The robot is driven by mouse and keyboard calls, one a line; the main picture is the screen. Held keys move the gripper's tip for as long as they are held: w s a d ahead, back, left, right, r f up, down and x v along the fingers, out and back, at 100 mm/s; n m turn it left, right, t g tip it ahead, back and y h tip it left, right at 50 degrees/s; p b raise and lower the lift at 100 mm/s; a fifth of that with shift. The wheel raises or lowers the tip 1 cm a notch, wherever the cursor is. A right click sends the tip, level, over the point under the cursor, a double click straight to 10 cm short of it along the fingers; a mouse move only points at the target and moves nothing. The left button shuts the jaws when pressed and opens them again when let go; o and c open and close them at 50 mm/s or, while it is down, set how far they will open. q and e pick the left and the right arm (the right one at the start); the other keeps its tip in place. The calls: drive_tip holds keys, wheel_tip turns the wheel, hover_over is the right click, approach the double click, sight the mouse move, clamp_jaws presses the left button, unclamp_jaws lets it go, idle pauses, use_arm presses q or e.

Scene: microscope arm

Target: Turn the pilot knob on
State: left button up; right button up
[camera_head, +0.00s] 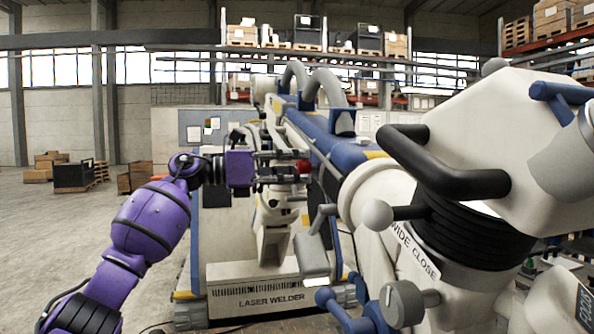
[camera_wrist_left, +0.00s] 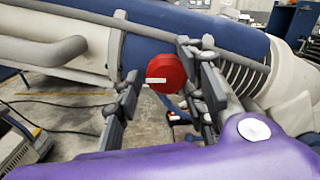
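The red pilot knob (camera_head: 303,167) is on the side of the blue microscope arm (camera_head: 316,131). In the left wrist view the round red knob (camera_wrist_left: 168,70) shows a short white mark, nearly level, at its left side. My left gripper (camera_head: 282,168) points right at the knob in the head view. In the left wrist view the gripper (camera_wrist_left: 162,78) is open, with one finger left of the knob and a gap between them. The other finger is close to the knob's right edge; whether it touches is unclear. My right gripper is in neither view.
A large white head with a black handle (camera_head: 440,170) and a "WIDE CLOSE" label fills the right foreground. Below the knob stands a white machine marked "LASER WELDER" (camera_head: 265,285). Grey curved handles (camera_head: 325,88) rise from the arm. Open floor (camera_head: 60,220) lies at left.

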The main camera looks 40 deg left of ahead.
use_arm(q)
drive_tip(key=shift+s+a+f, duration=0.25)
drive_tip(key=shift+s, duration=0.1)
drive_tip(key=v, duration=1.1)
drive_tip(key=shift+a+r, duration=0.25)
drive_tip(key=shift+o, duration=0.2)
drive_tip(key=shift+d+f, duration=0.1)
drive_tip(key=w+d+f+t+h, duration=0.2)
drive_tip(key=w+d+f+t, duration=0.1)
drive_tip(key=d+f, duration=0.15)
drive_tip(key=shift+n+t+y, duration=0.4)
drive_tip(key=shift+n+t, duration=0.3)
drive_tip(key=shift+t, duration=0.1)
drive_tip(key=x, duration=0.3)
drive_tip(key=r+p+x, duration=0.1)
drive_tip(key=x, duration=0.3)
drive_tip(key=shift+a+r, duration=0.1)
drive_tip(key=shift+r, duration=0.1)
drive_tip(key=shift+w, duration=0.3)
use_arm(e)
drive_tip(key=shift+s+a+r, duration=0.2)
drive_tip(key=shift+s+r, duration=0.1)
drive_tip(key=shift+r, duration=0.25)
